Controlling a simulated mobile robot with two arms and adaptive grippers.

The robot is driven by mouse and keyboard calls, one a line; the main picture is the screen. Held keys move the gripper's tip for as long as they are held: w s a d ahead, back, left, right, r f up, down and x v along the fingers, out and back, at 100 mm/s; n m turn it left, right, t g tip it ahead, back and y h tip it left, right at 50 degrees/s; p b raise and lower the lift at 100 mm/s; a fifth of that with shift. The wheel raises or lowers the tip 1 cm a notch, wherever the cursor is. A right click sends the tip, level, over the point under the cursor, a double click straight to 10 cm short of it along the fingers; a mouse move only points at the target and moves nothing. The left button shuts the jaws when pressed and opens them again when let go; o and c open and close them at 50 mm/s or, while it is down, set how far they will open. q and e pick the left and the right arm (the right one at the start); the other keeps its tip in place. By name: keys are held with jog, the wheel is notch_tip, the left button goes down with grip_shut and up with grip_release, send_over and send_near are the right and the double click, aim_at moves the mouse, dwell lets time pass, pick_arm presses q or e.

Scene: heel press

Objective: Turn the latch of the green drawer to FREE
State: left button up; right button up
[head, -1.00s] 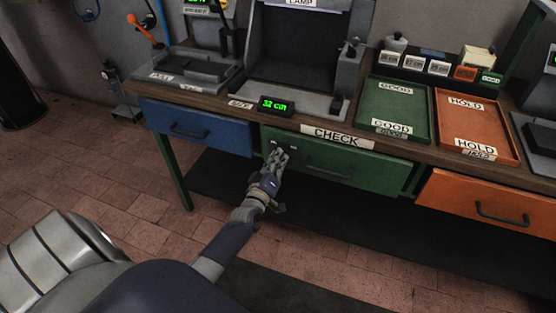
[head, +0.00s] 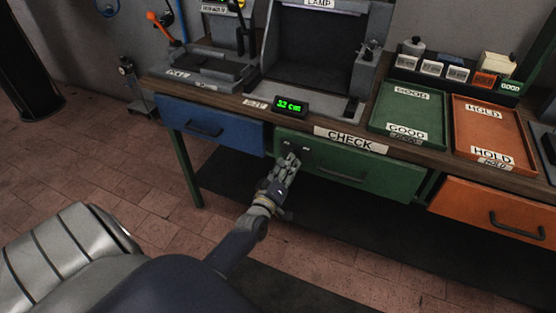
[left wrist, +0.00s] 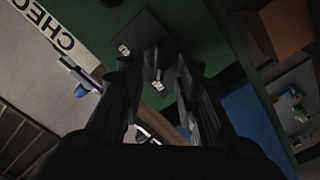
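The green drawer (head: 375,178) is shut under the bench's CHECK label. Its latch shows in the left wrist view as a small dark lever (left wrist: 156,62) by a dark plate (left wrist: 148,28) with small white tags. The writing on the tags is too small to read, so I cannot tell the latch's setting. My left gripper (head: 289,160) is in front of the left end of the drawer front and partly hides the latch area. In the left wrist view its fingers (left wrist: 152,76) are apart, with the lever between them. I cannot tell if they touch it. My right gripper is not in view.
A blue drawer (head: 212,128) is to the left and an orange drawer (head: 495,212) to the right, both shut. The bench top holds a small green display (head: 290,106), a green tray (head: 408,113) and an orange tray (head: 494,128). Open floor lies in front.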

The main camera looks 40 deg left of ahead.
pick_arm(q)
jog(key=v, duration=0.9)
jog(key=shift+s, duration=0.2)
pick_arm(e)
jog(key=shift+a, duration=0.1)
pick_arm(q)
jog(key=s+d+f+m+g+h, duration=0.1)
jog(key=s+d+f+m+g, duration=0.2)
jog(key=f, duration=0.7)
jog(key=s+d+f+m+g+h, duration=0.25)
jog(key=s+f, duration=0.25)
jog(key=f, duration=0.4)
jog(key=s+d+f+m+g+h, duration=0.15)
jog(key=s+d+f, duration=0.3)
jog(key=f, duration=0.55)
jog(key=s+f+m+g, duration=0.2)
jog(key=s+f, duration=0.3)
jog(key=s, duration=0.4)
jog(key=s+d+f+m+g, duration=0.1)
jog(key=s+f+m+g, duration=0.2)
jog(key=s, duration=0.6)
jog(key=s+f+m+g, duration=0.2)
jog(key=s+f+g, duration=0.2)
jog(key=s+f, duration=0.3)
jog(key=s, duration=0.3)
jog(key=shift+d+y, duration=0.3)
jog(key=shift+d, duration=0.05)
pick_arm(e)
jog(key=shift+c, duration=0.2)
